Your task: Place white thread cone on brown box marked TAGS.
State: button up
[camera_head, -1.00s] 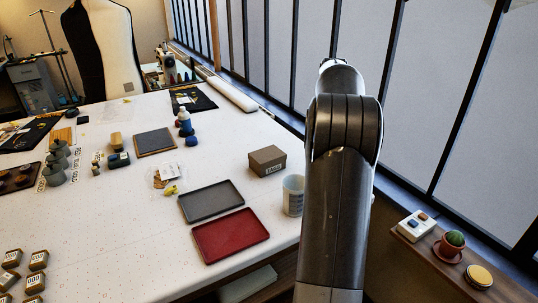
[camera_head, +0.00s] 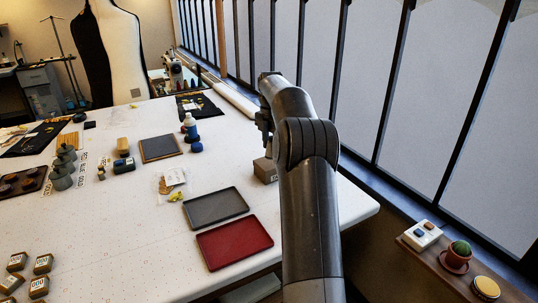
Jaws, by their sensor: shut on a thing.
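The brown box (camera_head: 264,171) stands on the white table just left of my arm. My arm hides its right part and most of its label. The dark end of my arm with my gripper (camera_head: 263,125) shows partly, above and behind the box. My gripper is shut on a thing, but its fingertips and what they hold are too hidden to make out. I cannot make out a white thread cone anywhere in view.
A grey tray (camera_head: 216,206) and a red tray (camera_head: 234,242) lie in front of the box. A dark mat (camera_head: 160,147) and a blue bottle (camera_head: 190,128) are farther back. Black-framed windows run along the right. A cactus pot (camera_head: 456,258) stands on the right ledge.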

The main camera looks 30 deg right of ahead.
aim_at(269, 154)
jog(key=shift+w+a+f, duration=0.25)
jog(key=shift+w+f, duration=0.05)
jog(key=shift+f, duration=1.9)
jog(key=o, duration=1)
jog(key=shift+f, duration=0.1)
jog(key=shift+c, duration=0.2)
notch_tip(269, 154, up, 11)
jog(key=shift+r, duration=0.7)
